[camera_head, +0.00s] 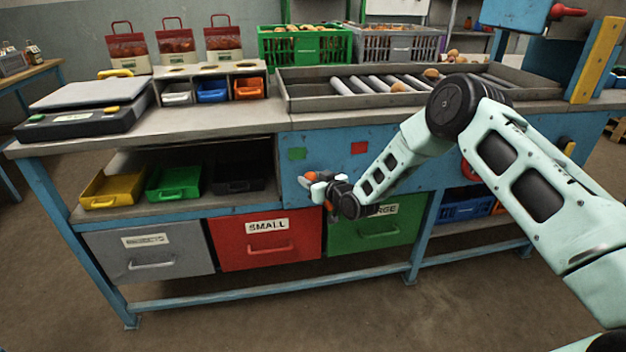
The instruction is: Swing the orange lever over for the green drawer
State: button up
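The orange lever (308,176) is on the blue front panel under the bench top, low between a green square mark (297,153) and a red square mark (358,148). It leans toward the left, and its lower right part is hidden by my gripper. My gripper (320,186) is right at the lever, in front of the panel. Whether its fingers touch or enclose the lever is too small to tell. The green drawer (400,217) is below and to the right, shut, its label partly covered by my wrist.
A red drawer (300,250) marked SMALL and a grey drawer (150,265) are shut to the left. Yellow (111,189), green (174,182) and black trays stand on the shelf above. A roller conveyor (310,98) lies on the bench top. The floor in front is clear.

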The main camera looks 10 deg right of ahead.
jog(key=v, duration=1.7)
jog(key=shift+s, duration=0.15)
jog(key=shift+r, duration=0.15)
